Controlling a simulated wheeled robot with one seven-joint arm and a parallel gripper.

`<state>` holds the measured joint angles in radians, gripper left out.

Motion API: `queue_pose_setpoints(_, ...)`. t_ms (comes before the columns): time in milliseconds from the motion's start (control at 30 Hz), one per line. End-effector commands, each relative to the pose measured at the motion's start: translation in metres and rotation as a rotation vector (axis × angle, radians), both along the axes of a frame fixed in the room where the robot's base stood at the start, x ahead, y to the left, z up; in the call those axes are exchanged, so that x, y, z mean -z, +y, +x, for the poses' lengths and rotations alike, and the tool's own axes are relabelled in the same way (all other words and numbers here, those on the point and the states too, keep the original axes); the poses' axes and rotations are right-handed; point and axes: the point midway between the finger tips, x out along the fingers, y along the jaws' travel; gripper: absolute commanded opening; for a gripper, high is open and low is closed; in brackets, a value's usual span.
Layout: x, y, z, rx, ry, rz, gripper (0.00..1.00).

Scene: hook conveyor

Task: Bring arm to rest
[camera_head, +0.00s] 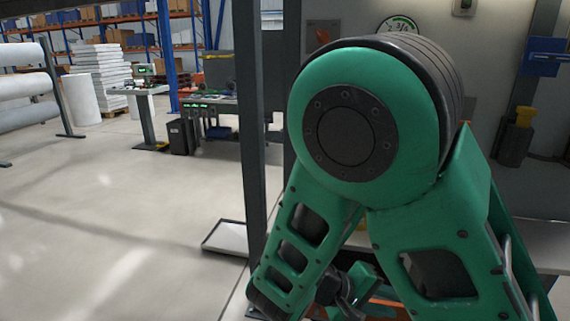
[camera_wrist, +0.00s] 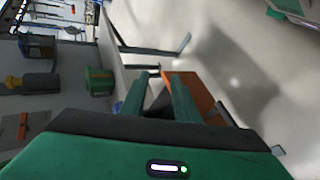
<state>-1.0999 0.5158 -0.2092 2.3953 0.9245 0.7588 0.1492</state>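My green arm fills the right half of the head view, with its big rounded joint high up and two links running down from it. In the wrist view, my gripper (camera_wrist: 159,76) points away from the camera. Its two green fingers stand apart with a gap between them, and I see nothing held in the gap. In the head view the arm's lower end is mostly hidden behind the links, so the fingers cannot be made out there.
A dark upright post (camera_head: 252,120) stands left of my arm. An orange surface (camera_wrist: 200,92) lies just beyond the fingers in the wrist view. A workbench (camera_head: 212,100), white rolls (camera_head: 25,85) and racks stand farther back. The floor at left is clear.

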Motion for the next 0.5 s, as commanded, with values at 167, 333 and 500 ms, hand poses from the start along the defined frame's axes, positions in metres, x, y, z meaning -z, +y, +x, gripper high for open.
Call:
queue_pose_setpoints(167,-0.010,-0.045,-0.012,0.177,0.043,0.153,0.28)
queue_pose_setpoints(333,-0.021,-0.080,-0.029,0.318,0.068,0.299,0.28)
queue_pose_setpoints(500,-0.033,-0.108,-0.049,0.441,0.068,0.445,0.28)
